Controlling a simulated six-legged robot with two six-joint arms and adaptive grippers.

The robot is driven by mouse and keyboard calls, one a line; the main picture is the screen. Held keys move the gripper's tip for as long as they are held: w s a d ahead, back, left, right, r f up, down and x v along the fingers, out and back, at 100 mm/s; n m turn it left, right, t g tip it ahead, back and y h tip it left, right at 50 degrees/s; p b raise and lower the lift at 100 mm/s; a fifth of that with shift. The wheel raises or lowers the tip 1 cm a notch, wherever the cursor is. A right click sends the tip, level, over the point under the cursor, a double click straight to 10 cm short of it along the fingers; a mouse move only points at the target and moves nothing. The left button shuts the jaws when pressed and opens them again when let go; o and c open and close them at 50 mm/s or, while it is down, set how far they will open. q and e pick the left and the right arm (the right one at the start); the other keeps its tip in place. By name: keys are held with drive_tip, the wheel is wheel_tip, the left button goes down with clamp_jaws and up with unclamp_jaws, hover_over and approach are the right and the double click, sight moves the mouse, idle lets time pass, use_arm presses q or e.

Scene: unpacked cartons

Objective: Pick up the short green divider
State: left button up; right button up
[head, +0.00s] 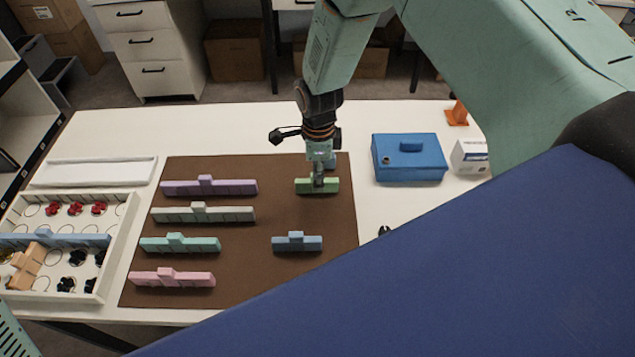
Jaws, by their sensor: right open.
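The short green divider (329,187) lies on the brown mat (250,270), near the mat's top right part. My right gripper (319,182) points down from above at the middle of the green divider, its fingers at or just over the raised middle part. The jaws are open, though the fingers look narrow from here, and they hide part of the divider's middle. I cannot tell whether the fingers touch it. My left gripper does not show in the head view.
A short blue divider (310,244) lies nearer on the mat. Long purple (227,188), grey-green (230,214), teal (200,245) and pink (190,280) dividers lie to the left. A white sectioned tray (122,232) stands left. A blue box (412,166) stands right of the mat.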

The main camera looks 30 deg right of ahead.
drive_tip(key=shift+a+f, duration=0.1)
drive_tip(key=shift+f, duration=0.25)
drive_tip(key=shift+a, duration=0.2)
drive_tip(key=shift+d, duration=0.2)
drive_tip(key=c, duration=0.3)
drive_tip(key=shift+a, duration=0.15)
clamp_jaws()
